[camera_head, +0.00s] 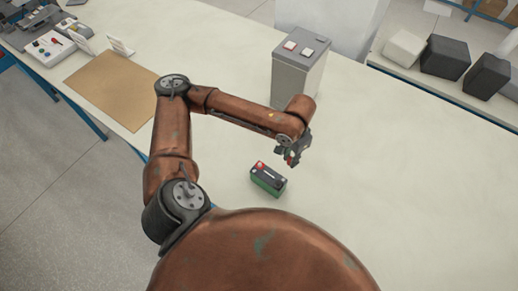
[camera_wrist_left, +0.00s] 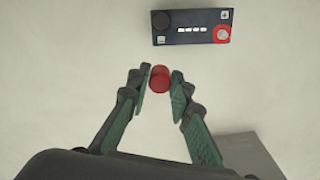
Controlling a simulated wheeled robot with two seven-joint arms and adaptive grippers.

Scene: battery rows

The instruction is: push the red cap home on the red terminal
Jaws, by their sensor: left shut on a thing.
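My left gripper (camera_head: 293,156) is shut on the red cap (camera_wrist_left: 159,77); the cap sits between the fingertips in the left wrist view. The small battery (camera_head: 267,180), with a green lower body and dark top, stands on the table just below and left of the gripper in the head view. In the left wrist view the battery (camera_wrist_left: 191,27) lies beyond the fingertips, apart from the held cap. The red terminal (camera_wrist_left: 222,35) is at its right end, with a bare silver post in a red surround. A black cap (camera_wrist_left: 160,20) covers the other end. My right gripper is not in view.
Dark and white blocks (camera_head: 446,57) sit on a separate surface at the right. The table's right side is clear.

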